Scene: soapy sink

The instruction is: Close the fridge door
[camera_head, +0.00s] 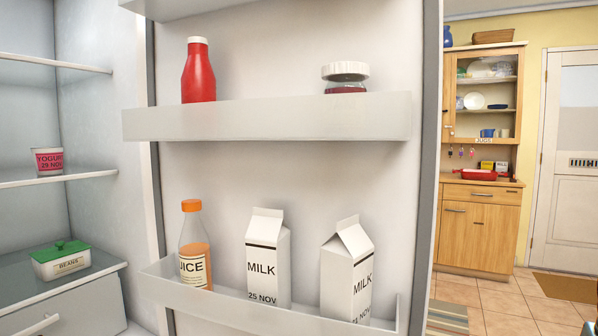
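The fridge door (290,190) stands open and fills the middle of the head view, its inner side with shelves facing me. The fridge interior (95,130) is at the left, open to view. The door's upper shelf (270,120) holds a red bottle (199,75) and a jar with a white lid (345,78). Its lower shelf (225,308) holds a juice bottle (194,250) and two milk cartons (267,260). The door's outer side and handle are hidden. My gripper is not in view.
Inside the fridge are a yogurt pot (48,161) and a green-lidded beans box (61,259). Right of the door, a wooden cupboard (478,232) stands by a white room door (570,165). Tiled floor (510,300) with a brown mat (566,287) shows there.

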